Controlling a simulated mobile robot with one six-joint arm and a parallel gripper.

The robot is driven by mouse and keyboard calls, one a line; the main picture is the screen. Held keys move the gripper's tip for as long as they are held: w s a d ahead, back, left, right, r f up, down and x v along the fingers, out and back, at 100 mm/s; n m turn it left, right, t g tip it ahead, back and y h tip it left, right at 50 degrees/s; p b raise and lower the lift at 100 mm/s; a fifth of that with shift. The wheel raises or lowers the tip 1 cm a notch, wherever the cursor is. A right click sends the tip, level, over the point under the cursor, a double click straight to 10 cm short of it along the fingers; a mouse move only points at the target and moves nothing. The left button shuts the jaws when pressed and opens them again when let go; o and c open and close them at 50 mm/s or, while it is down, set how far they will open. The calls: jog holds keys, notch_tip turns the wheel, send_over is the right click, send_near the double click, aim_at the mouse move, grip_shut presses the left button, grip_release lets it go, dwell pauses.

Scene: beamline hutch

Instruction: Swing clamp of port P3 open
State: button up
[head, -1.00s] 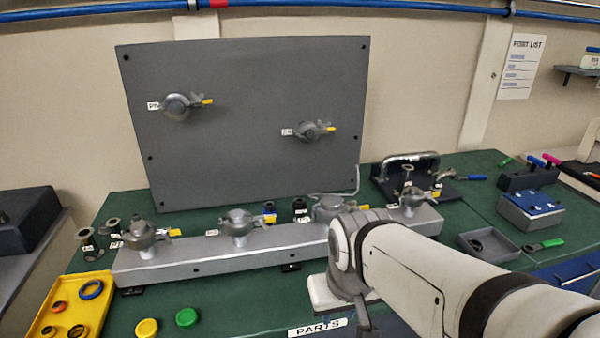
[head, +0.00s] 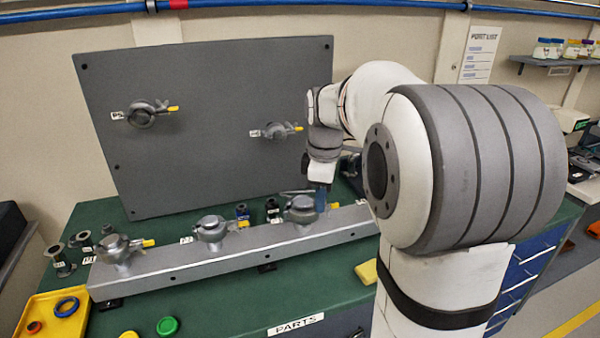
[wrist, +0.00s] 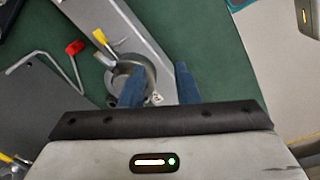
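Several metal clamps with yellow-tipped levers sit along a grey rail (head: 180,268). The third one from the left (head: 301,209) is the likely P3, but its label is too small to read. My gripper (head: 321,197) points down right beside this clamp, its blue fingers partly in front of it. In the wrist view a round clamp (wrist: 117,80) with a yellow-tipped lever (wrist: 121,43) lies under the left finger. My gripper (wrist: 162,84) is open there, with a clear gap between the fingers. The left finger hides part of the clamp; whether it touches cannot be told.
A bent rod (wrist: 38,56) and a red-tipped lever (wrist: 74,47) lie close to the clamp. The upright grey panel (head: 215,150) with two more clamps stands behind the rail. A yellow tray (head: 45,318) is at front left.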

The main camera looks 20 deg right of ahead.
aim_at(335, 203)
jog(key=w+d+n, duration=0.1)
jog(key=w+d, duration=0.1)
jog(key=w+d+n, duration=0.2)
jog(key=w+d+n+p, duration=0.1)
jog(key=w+d+n, duration=0.1)
jog(key=shift+w+d+r+g, duration=0.2)
jog(key=shift+w+r+g, duration=0.1)
jog(key=shift+w+g, duration=0.1)
jog(key=shift+w+d+f, duration=0.15)
jog(key=shift+d, duration=0.05)
jog(key=shift+n, duration=0.3)
notch_tip(335, 203, down, 8)
jog(key=shift+r+p, duration=0.2)
jog(key=shift+p, duration=0.1)
jog(key=shift+c, duration=0.3)
grip_shut()
